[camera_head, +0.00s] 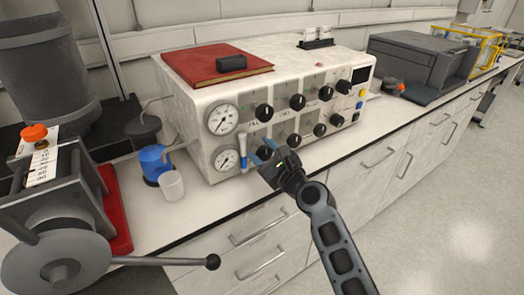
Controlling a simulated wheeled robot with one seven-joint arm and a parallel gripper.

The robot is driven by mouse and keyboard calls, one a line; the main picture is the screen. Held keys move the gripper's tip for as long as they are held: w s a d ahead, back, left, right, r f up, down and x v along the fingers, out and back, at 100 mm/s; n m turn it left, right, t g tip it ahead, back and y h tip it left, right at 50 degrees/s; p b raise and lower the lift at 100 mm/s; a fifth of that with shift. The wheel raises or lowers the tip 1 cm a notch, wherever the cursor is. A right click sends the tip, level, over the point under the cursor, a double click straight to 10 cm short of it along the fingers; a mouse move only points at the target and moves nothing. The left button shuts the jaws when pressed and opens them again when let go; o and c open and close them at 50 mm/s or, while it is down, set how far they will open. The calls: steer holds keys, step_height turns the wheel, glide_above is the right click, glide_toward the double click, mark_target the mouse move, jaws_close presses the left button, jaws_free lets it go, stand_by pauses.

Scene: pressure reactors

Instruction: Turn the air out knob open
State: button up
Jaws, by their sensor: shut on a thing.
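A white control box (205,95) stands on the bench with two rows of black knobs on its front. The labels are too small to read, so I cannot tell which knob is the air out knob. My gripper (263,151) reaches in from the lower right. Its blue-tipped fingers are shut on the leftmost knob of the lower row (262,154), which they partly hide. The knob's pointer direction cannot be made out. Two round gauges, an upper one (222,119) and a lower one (227,159), sit left of the knobs.
A blue-and-white tube (242,163) stands close left of my gripper. A red book (215,64) lies on the box. A blue bottle (153,162) and white cup (171,185) stand left. A grey machine's long lever (165,262) juts across the front left. The floor at right is clear.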

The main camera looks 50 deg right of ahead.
steer(key=c, duration=0.3)
steer(key=shift+n, duration=0.3)
steer(key=n+b, duration=0.1)
steer(key=n, duration=0.4)
steer(key=shift+a+f, duration=0.1)
steer(key=n+b, duration=0.2)
steer(key=n, duration=0.4)
steer(key=shift+f+n+b, duration=0.15)
steer(key=shift+n+b, duration=0.15)
steer(key=shift+b, duration=0.1)
steer(key=n+b, duration=0.3)
steer(key=n, duration=0.3)
steer(key=shift+f, duration=0.15)
steer(key=n+b, duration=0.3)
steer(key=n, duration=0.2)
steer(key=shift+n+b, duration=0.3)
steer(key=shift+n, duration=0.1)
